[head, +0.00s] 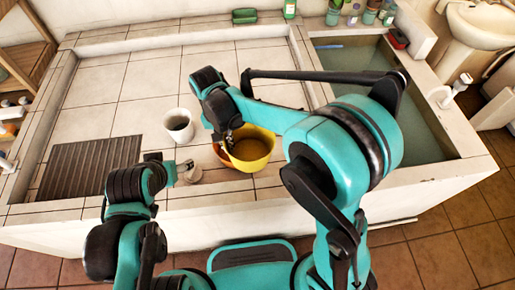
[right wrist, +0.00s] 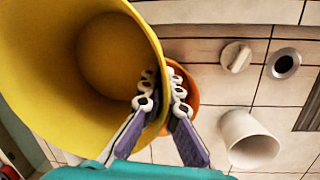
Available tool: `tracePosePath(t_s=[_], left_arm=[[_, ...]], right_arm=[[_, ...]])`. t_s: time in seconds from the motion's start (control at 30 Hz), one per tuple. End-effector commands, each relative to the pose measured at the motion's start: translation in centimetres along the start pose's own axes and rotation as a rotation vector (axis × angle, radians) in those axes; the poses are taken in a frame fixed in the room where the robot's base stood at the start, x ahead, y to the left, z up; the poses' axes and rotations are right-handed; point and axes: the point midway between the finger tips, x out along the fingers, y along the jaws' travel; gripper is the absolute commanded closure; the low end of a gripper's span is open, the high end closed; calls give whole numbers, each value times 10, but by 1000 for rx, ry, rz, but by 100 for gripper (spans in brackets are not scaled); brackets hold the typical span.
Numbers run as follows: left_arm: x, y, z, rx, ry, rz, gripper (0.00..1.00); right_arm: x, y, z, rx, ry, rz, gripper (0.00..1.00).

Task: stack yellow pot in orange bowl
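The yellow pot (head: 252,151) is at the front of the tiled counter, open side up. My right gripper (head: 229,135) is at its left rim. In the right wrist view the fingers (right wrist: 163,93) straddle the wall of the yellow pot (right wrist: 60,80), one inside and one outside, closed on it. The orange bowl (head: 221,152) shows at the pot's left, mostly hidden by it; part of the bowl (right wrist: 185,85) also shows behind the fingers in the right wrist view. I cannot tell whether the pot touches it. My left gripper (head: 183,170) is low at the counter's front; its fingers are unclear.
A white cup (head: 179,125) stands left of the bowl. A small beige round piece (head: 192,175) lies beside my left gripper. A dark ribbed grate (head: 90,167) is at the left, and a water-filled basin (head: 425,130) at the right.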

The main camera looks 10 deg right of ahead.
Motion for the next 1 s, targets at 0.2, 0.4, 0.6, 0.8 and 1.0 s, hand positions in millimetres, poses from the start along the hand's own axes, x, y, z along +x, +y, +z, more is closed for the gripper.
tracePosePath(t_s=[0.2,0.4,0.6,0.8,1.0], left_arm=[[11,0,8,0,0,0,29],[25,0,18,0,0,0,29],[33,0,23,0,0,0,29],[36,0,26,0,0,0,29],[49,0,35,0,0,0,29]], right_arm=[[17,-19,-26,-4,1,1,100],[39,-50,-69,-4,1,1,100],[51,-69,-96,-4,1,1,100],[60,-74,-102,-4,1,1,100],[90,-78,-105,-4,1,1,100]])
